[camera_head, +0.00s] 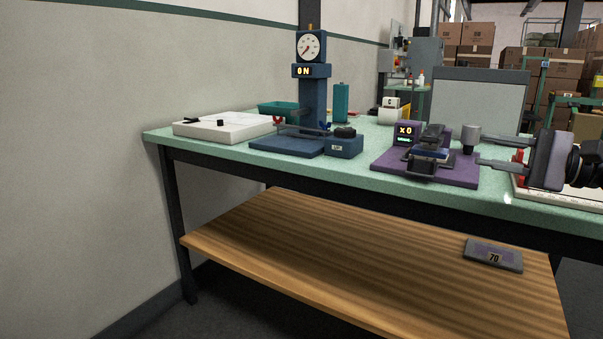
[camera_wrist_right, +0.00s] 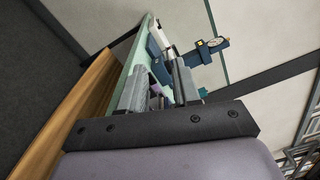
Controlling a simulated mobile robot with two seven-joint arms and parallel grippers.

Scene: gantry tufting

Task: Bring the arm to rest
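My right gripper (camera_head: 483,151) comes in from the right edge of the head view, with its fingers pointing left over the bench. It is open, with a clear gap between its two fingers, and I see nothing held. In the right wrist view the gripper (camera_wrist_right: 158,88) also shows two parted grey fingers, with the bench and its devices beyond them. The fingertips appear near the right side of the purple device (camera_head: 432,165) with the "x0" display; I cannot tell the exact distance. My left gripper is not in view.
The green-topped bench (camera_head: 330,171) carries a white tray (camera_head: 225,128), a blue gauge press (camera_head: 312,95) reading "ON", a teal bin (camera_head: 283,109) and a teal bottle (camera_head: 341,102). A grey panel (camera_head: 480,100) stands behind. A dark block marked "70" (camera_head: 492,256) lies on the wooden lower shelf (camera_head: 330,255).

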